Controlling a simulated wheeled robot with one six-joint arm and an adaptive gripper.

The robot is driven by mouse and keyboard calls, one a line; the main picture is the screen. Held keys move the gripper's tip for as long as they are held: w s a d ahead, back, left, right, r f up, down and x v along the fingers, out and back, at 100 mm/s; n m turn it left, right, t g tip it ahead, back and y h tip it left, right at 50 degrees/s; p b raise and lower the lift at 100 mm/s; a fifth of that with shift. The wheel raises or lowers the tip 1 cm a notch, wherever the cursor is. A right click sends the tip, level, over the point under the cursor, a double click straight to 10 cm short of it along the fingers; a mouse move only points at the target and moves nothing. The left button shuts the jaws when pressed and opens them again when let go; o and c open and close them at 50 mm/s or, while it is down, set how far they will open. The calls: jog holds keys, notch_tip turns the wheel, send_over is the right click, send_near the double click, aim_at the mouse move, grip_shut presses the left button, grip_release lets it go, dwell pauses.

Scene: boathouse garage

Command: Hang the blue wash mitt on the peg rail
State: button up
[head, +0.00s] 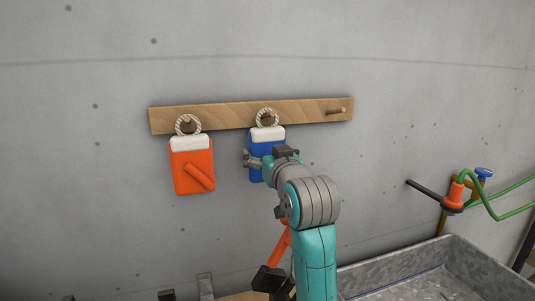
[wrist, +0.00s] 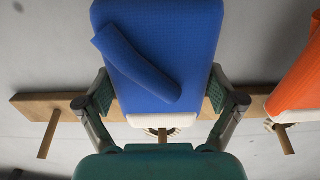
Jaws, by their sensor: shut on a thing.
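The blue wash mitt (head: 257,143) hangs upright in front of the middle of the wooden peg rail (head: 225,115), its white cuff and rope loop at the top. The loop lines up with the middle peg and seems to be around it, though its depth is hard to tell. My gripper (head: 255,162) is shut on the mitt. In the wrist view, which is upside down, the gripper's fingers (wrist: 160,92) press both sides of the blue mitt (wrist: 165,40). The middle peg (wrist: 162,134) shows by the cuff there; the loop is mostly hidden.
An orange mitt (head: 190,170) hangs by its loop on the rail's left peg. The right peg (head: 337,111) is bare. A metal basin (head: 400,270) stands at lower right, with a tap and green hose (head: 500,217) above it.

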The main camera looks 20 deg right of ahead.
jog(key=o, duration=0.9)
jog(key=shift+o, duration=0.2)
jog(key=shift+s, duration=0.1)
jog(key=s, duration=1.2)
